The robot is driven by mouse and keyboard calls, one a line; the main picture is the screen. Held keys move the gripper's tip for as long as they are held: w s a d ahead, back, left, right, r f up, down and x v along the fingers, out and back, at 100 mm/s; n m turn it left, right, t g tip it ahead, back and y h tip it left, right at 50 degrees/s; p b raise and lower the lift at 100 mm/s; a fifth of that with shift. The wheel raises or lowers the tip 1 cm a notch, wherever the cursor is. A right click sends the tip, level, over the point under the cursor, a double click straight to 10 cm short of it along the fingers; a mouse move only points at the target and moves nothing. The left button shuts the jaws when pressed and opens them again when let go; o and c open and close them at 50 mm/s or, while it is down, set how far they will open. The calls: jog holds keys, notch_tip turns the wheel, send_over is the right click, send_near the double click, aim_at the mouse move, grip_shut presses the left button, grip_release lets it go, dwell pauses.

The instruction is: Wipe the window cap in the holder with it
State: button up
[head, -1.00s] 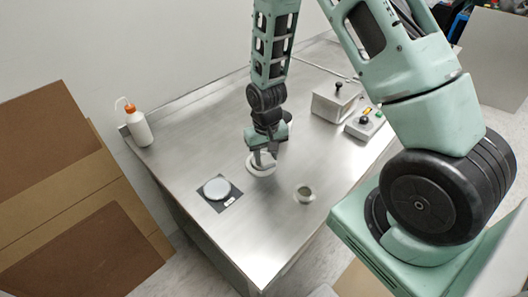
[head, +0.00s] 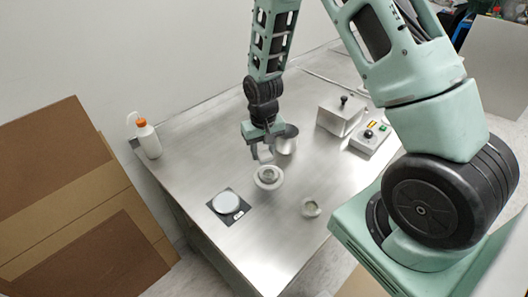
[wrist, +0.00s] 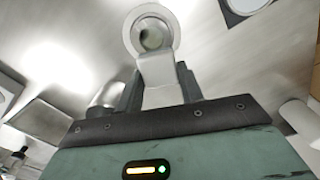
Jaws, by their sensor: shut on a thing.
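My gripper (head: 262,147) is shut on a pale folded wipe (head: 265,154), which also shows between the fingers in the wrist view (wrist: 160,72). The holder (head: 258,181) is a pale round ring on the steel table, just below the wipe in the head view. The window cap (head: 269,174) sits in its middle, round and greyish; it also shows in the wrist view (wrist: 152,38). The wipe appears raised and apart from the cap. In the wrist view it overlaps the holder's near edge (wrist: 130,38).
A metal cup (head: 288,141) stands close behind my gripper. A white disc (head: 226,202) lies on a dark mat (head: 240,213). A small round metal piece (head: 311,208), a bottle (head: 148,140), a knobbed box (head: 340,115) and a control box (head: 370,137) stand around.

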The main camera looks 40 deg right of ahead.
jog(key=shift+r+p, duration=0.8)
jog(key=shift+r, duration=0.65)
